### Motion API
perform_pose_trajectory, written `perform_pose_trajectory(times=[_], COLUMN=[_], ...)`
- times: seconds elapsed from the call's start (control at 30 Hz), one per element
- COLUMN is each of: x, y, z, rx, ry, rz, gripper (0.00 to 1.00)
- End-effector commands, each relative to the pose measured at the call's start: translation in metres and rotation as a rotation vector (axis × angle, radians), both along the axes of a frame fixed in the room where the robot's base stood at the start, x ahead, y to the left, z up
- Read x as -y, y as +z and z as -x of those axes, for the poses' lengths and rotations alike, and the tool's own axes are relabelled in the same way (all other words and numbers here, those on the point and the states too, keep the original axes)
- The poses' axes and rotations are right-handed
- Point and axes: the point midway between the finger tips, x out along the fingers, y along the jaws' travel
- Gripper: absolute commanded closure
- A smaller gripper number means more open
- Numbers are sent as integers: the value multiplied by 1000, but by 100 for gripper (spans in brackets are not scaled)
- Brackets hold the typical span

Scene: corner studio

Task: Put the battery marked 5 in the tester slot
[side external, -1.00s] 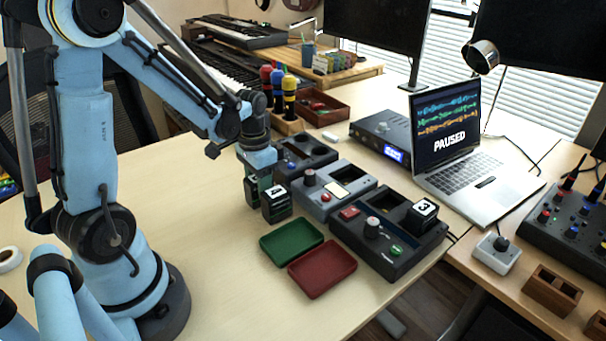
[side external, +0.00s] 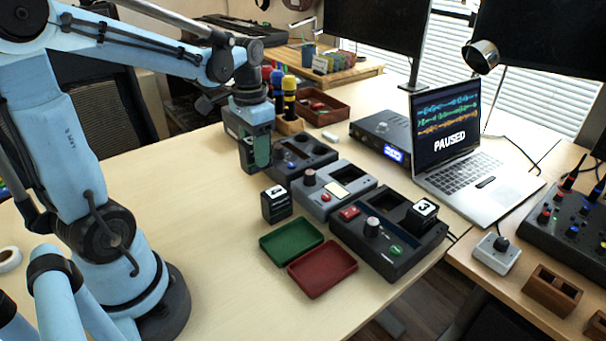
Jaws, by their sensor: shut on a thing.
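My gripper (side external: 256,168) is raised above the table at the near left of the device row. It is shut on a dark green block (side external: 263,150), mostly hidden by the fingers; no mark on it shows. A dark battery (side external: 276,208) with a white top stands on the table below and right of my gripper; its mark looks like a 2, but is small. A battery marked 3 (side external: 421,215) sits on the right end of a black device (side external: 388,257). A grey device (side external: 322,209) with a pale window stands beside it. I cannot tell which is the tester.
A green tray (side external: 291,256) and a red tray (side external: 322,291) lie empty in front of the devices. Another black device (side external: 318,150) stands at the back left. A laptop (side external: 480,200) is to the right.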

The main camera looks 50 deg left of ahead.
Motion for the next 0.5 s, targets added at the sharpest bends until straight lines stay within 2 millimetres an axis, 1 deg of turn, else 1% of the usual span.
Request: perform_pose_trajectory(times=[0.4,0.5], x=[0,1], y=[2,3], z=[0,-5], rx=[0,0], ry=[0,-2], rz=[0,0], gripper=[98,98])
